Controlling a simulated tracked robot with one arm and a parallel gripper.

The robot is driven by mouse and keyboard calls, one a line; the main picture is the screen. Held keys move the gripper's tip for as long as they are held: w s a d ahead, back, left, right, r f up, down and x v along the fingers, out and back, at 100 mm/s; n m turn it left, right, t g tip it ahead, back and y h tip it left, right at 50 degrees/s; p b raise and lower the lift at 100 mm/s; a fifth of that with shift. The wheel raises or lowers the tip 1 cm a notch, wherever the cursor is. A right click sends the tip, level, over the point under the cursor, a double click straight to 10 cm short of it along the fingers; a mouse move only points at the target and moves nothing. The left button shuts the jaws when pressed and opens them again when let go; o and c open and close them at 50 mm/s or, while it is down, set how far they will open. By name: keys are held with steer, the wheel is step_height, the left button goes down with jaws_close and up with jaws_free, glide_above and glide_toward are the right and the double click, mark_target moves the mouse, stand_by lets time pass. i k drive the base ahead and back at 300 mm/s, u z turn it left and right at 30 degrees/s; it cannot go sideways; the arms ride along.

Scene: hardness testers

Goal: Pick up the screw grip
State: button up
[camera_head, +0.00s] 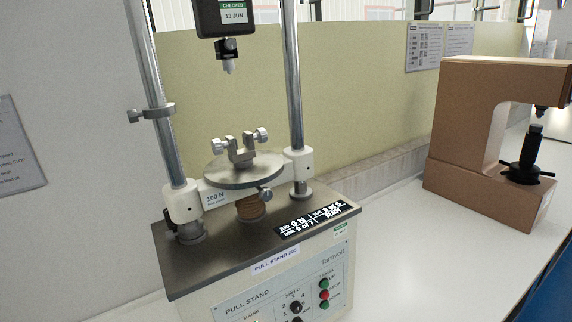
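The screw grip (241,154) is a small grey metal U-shaped piece with a knurled thumb screw on each side. It stands upright on the round metal plate (235,175) of the pull stand (270,262), between its two steel columns. Above it, apart from it, a black gauge (223,18) labelled "CHECKED 13 JUN" has a short light tip (228,66) pointing down. My gripper does not show in this view.
The pull stand's left column (158,85) and right column (292,75) flank the plate. A brown C-shaped tester (465,125) with a black spindle (530,155) stands at the right. The white bench (400,250) between them is clear. A yellowish panel (370,100) rises behind.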

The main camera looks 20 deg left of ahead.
mark_target(242, 158)
steer(key=k, duration=0.65)
steer(key=z, duration=0.4)
steer(key=i, duration=1.7)
steer(key=u, duration=0.5)
